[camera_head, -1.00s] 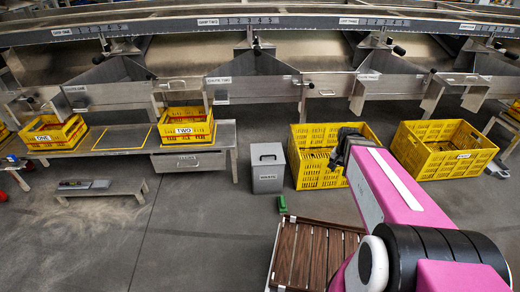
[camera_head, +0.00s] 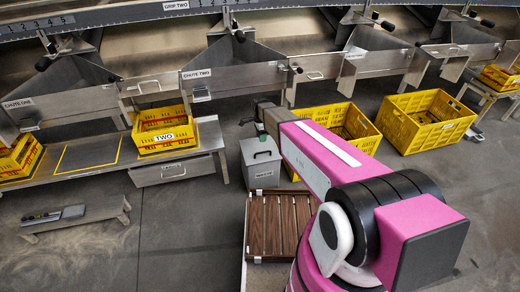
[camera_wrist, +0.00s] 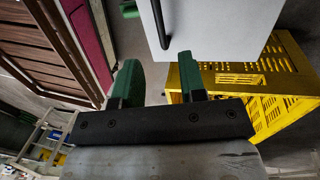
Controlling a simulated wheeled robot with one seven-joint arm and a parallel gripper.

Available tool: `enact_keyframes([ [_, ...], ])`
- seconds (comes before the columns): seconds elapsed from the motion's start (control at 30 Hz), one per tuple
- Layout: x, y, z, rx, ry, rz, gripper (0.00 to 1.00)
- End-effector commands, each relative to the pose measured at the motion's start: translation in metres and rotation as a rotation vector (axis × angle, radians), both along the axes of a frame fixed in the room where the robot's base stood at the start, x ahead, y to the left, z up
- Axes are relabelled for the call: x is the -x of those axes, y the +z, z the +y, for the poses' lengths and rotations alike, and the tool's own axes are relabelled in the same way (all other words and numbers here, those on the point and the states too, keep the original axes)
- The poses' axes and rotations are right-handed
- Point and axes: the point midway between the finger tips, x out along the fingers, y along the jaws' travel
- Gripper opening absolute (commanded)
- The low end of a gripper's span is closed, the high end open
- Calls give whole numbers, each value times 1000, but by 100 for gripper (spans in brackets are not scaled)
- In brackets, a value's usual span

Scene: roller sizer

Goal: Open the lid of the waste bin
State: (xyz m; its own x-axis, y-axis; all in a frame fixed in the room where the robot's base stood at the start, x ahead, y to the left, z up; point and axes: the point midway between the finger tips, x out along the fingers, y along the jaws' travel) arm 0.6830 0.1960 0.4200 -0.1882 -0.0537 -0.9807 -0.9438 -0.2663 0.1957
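The grey waste bin (camera_head: 260,166) stands on the floor left of centre in the head view, with a label on its front. Its lid (camera_head: 258,150) lies flat and closed, with a dark handle on top. My gripper (camera_head: 262,117) is above the bin's back right part, and its fingertips are hard to make out there. In the wrist view my gripper (camera_wrist: 159,82) has its two green fingers apart with nothing between them. The pale lid (camera_wrist: 218,22) and its black handle (camera_wrist: 160,24) lie just beyond the fingertips, apart from them.
Yellow crates (camera_head: 345,123) and (camera_head: 428,120) stand right of the bin. A brown slatted surface (camera_head: 280,228) lies in front of it. A bench with yellow crate TWO (camera_head: 164,133) is at left, a low stand (camera_head: 75,215) nearer.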

Motion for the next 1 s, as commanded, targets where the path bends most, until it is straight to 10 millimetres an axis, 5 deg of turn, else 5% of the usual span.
enact_keyframes([
  [0.4,12,-69,-4,0,1,0,38],
  [0.9,16,-85,-5,-1,2,-1,38],
  [0.93,16,-85,-5,-1,2,-1,35],
  [1.0,16,-85,-5,-1,2,-1,12],
])
